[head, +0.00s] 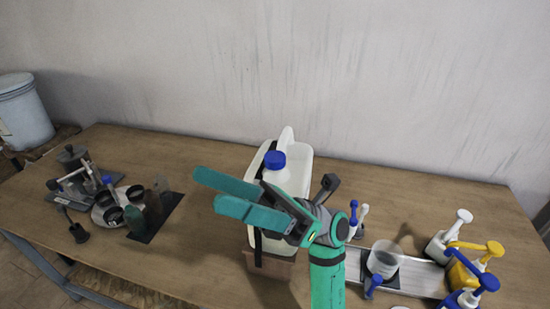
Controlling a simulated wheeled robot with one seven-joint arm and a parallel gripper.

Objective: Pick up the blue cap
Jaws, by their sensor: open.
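The blue cap (275,159) sits on the neck of a white jug (298,172) standing near the middle of the wooden table. My gripper (207,192) is open, with its two green fingers pointing left in front of the jug. Nothing shows between the fingers. In the picture, the cap appears just above and to the right of the fingers, apart from them. The fingers and arm hide much of the jug's front and lower part.
Pump bottles with white, yellow (466,268) and blue tops stand at the right, beside a tray with a clear cup (383,260). At the left are a round holder (121,205) and dark bottles. The table's back (200,148) is clear. A bucket (24,113) stands far left.

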